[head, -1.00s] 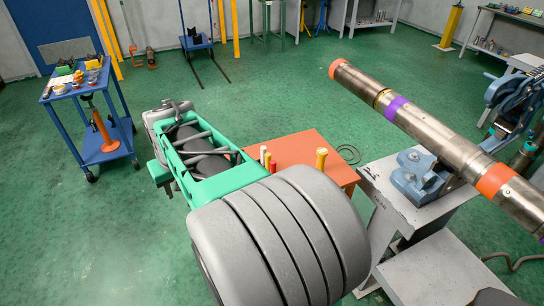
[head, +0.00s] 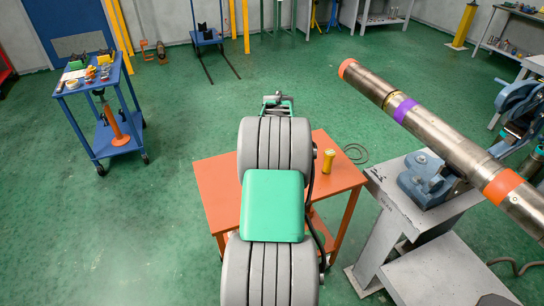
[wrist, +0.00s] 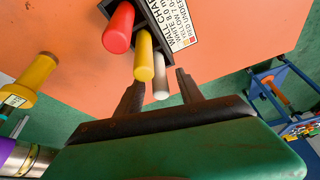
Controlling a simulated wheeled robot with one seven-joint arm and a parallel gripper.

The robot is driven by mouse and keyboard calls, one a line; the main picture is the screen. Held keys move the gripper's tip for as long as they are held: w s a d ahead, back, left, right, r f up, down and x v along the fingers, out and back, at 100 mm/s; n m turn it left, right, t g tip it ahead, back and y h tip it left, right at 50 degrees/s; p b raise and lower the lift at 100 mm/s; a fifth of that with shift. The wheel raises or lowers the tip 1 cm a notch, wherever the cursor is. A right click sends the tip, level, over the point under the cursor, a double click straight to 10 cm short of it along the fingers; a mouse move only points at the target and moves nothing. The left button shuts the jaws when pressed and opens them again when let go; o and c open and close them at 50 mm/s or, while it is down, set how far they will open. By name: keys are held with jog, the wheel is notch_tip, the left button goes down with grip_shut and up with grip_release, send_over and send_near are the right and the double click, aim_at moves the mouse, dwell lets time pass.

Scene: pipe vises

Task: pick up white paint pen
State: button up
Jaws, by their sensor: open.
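The white paint pen (wrist: 161,80) shows in the wrist view as a pale, round-ended stick in a dark holder (wrist: 157,22), at the end of a row beside a yellow pen (wrist: 144,58) and a red pen (wrist: 118,28). My gripper (wrist: 158,76) is open, and its two dark fingers appear on either side of the white pen's end. I cannot tell whether they touch it. The holder stands on the orange table (head: 218,190). In the head view my arm hides the pens and holder.
A yellow cylinder (head: 328,161) stands on the orange table, right of my arm. A grey stand with a blue vise (head: 425,180) and a long steel pipe (head: 440,130) is to the right. A blue cart (head: 98,85) stands at the left, with open floor between.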

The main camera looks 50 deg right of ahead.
jog(key=shift+r, duration=0.1)
jog(key=shift+c, duration=0.5)
grip_shut()
